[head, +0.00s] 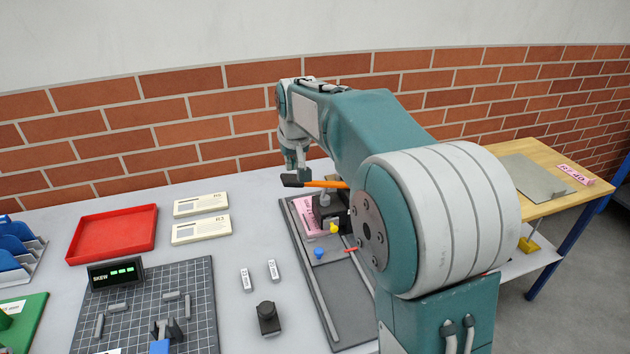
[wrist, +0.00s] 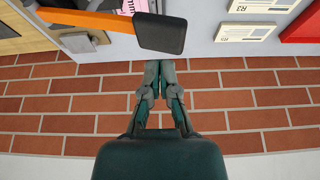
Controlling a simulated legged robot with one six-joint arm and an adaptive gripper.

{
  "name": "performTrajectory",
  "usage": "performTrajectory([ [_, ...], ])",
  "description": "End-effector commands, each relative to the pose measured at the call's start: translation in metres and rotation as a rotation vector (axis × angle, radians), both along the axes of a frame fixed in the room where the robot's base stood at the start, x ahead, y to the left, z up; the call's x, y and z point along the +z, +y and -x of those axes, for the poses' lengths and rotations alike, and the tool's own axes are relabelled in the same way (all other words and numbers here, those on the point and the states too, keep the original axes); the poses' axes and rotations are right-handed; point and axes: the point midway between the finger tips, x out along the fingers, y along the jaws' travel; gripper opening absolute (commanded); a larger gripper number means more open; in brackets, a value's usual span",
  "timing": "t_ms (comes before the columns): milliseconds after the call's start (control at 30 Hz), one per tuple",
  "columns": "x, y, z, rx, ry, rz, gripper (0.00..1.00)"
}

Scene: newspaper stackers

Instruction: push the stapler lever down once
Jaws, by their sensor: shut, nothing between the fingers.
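The stapler lever (head: 327,184) is an orange bar with a black pad (head: 292,181) at its left end. It stands raised and roughly level above the dark stapler body (head: 325,207), which my arm partly hides. In the wrist view the orange bar (wrist: 85,19) and the black pad (wrist: 160,34) cross the top of the picture. My gripper (head: 292,167) is shut and empty, pointing down at the pad's end. In the wrist view its fingertips (wrist: 159,63) are together, close beside the pad's edge. I cannot tell whether they touch it.
The stapler stands on a dark grey base (head: 318,290) with a pink sheet (head: 303,216) and blue and yellow knobs. The brick wall (head: 200,105) is close behind. A wooden table (head: 520,150) stands right.

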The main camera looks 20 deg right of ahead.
Motion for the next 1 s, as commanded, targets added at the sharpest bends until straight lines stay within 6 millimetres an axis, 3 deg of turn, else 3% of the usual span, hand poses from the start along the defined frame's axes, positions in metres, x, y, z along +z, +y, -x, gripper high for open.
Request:
performTrajectory([
  [567, 0.000, 0.000, 0.000, 0.000, 0.000, 0.000, 0.00],
  [1000, -0.012, 0.000, 0.000, 0.000, 0.001, 0.000, 0.00],
])
